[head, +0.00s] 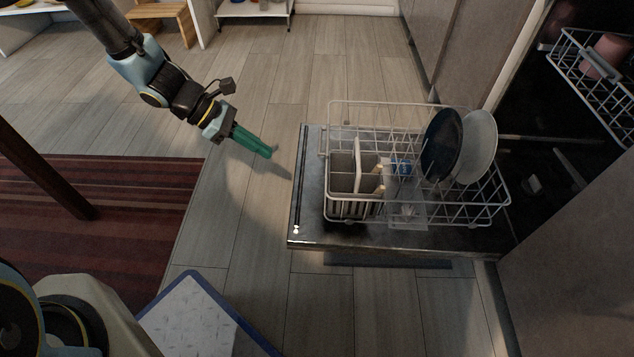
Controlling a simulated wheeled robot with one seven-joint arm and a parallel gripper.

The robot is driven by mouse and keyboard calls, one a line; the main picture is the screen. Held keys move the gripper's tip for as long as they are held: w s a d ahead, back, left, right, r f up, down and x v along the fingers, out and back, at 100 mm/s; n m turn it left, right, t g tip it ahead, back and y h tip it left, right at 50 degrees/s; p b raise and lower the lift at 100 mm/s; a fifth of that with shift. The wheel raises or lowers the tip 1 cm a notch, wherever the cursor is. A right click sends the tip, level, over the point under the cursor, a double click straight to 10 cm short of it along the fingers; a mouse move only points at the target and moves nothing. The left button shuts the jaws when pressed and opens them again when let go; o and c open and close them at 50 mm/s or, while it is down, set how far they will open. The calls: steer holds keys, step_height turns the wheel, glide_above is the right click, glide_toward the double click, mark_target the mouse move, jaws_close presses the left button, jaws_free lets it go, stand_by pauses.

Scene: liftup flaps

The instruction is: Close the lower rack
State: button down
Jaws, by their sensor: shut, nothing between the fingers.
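The lower rack (350,212) is a white wire basket, pulled out over the open dishwasher door (309,190). It holds a dark plate (441,142), a white plate (480,147) and a grey cutlery basket (342,180) with light items in it. My gripper (268,152), with green fingers, is shut and empty. It appears to the left of the door's outer edge, apart from the rack, pointing toward it.
The upper rack (590,75) holds a pinkish cup (606,52) at the right. A grey cabinet panel (580,230) stands in the right foreground. A striped rug (110,235) and a blue-edged white board (200,317) lie left. The wooden floor (260,85) behind is clear.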

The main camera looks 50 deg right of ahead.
steer(key=s+d+r+b+x, duration=0.1)
steer(key=b+x, duration=0.4)
steer(key=x, duration=0.8)
steer(key=shift+s+r, duration=0.4)
steer(key=shift+r, duration=0.2)
steer(key=shift+d, duration=0.2)
